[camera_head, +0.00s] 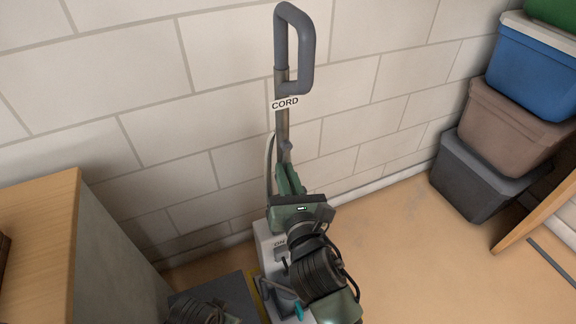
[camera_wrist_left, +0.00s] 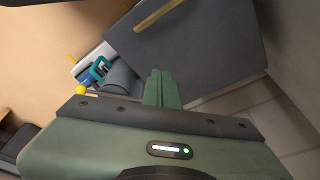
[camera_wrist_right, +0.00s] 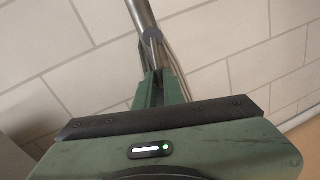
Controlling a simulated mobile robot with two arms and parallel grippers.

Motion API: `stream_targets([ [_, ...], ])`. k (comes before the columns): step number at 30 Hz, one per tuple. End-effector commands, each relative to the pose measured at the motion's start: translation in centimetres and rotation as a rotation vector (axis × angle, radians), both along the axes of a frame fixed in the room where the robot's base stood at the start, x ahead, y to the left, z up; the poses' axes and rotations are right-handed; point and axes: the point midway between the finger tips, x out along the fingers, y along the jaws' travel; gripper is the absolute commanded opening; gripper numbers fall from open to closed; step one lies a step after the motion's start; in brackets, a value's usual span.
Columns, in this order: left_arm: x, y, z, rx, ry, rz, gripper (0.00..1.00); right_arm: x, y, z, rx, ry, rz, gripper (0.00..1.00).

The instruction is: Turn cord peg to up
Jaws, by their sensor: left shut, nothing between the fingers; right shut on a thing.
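An upright floor machine stands against the block wall, with a grey loop handle (camera_head: 307,45) on a metal pole. A CORD label (camera_head: 285,103) is on the pole. The grey cord peg (camera_head: 286,149) is on the pole below the label; its exact direction is hard to tell. My right gripper (camera_head: 286,166) is shut on the peg, its green fingers hiding part of it. In the right wrist view a dark collar (camera_wrist_right: 151,35) on the pole shows just beyond the fingers. My left gripper (camera_wrist_left: 158,88) is shut and empty, low near the machine's lower part.
The machine's pale body (camera_head: 264,238) carries an ON label. A wooden-topped cabinet (camera_head: 45,215) stands at the left. Stacked bins, blue (camera_head: 530,75), brown (camera_head: 510,130) and dark grey (camera_head: 475,180), stand at the right. Floor between machine and bins is clear.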

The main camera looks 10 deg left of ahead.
Motion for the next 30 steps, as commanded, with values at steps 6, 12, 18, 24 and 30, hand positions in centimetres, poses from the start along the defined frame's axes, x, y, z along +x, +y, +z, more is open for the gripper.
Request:
stream_targets([
  [6,-0.3,0.0,-2.5,0.001,0.014,-0.002,0.00,-0.1,0.2,0.2,0.031,0.021,0.000,0.00],
  [12,-0.3,0.0,-2.9,0.001,0.014,-0.003,0.00,-0.1,0.2,0.1,0.036,0.023,0.001,0.00],
  [18,-0.3,0.0,-2.9,0.001,0.014,-0.003,0.00,-0.1,0.2,0.1,0.035,0.022,0.001,0.23],
  [24,-0.3,0.0,-2.8,0.001,0.014,-0.003,0.00,-0.1,0.2,0.1,0.035,0.022,0.000,0.32],
  [30,-0.3,0.0,-2.7,0.001,0.013,-0.003,0.00,-0.5,0.0,0.1,0.035,0.023,0.000,0.32],
])
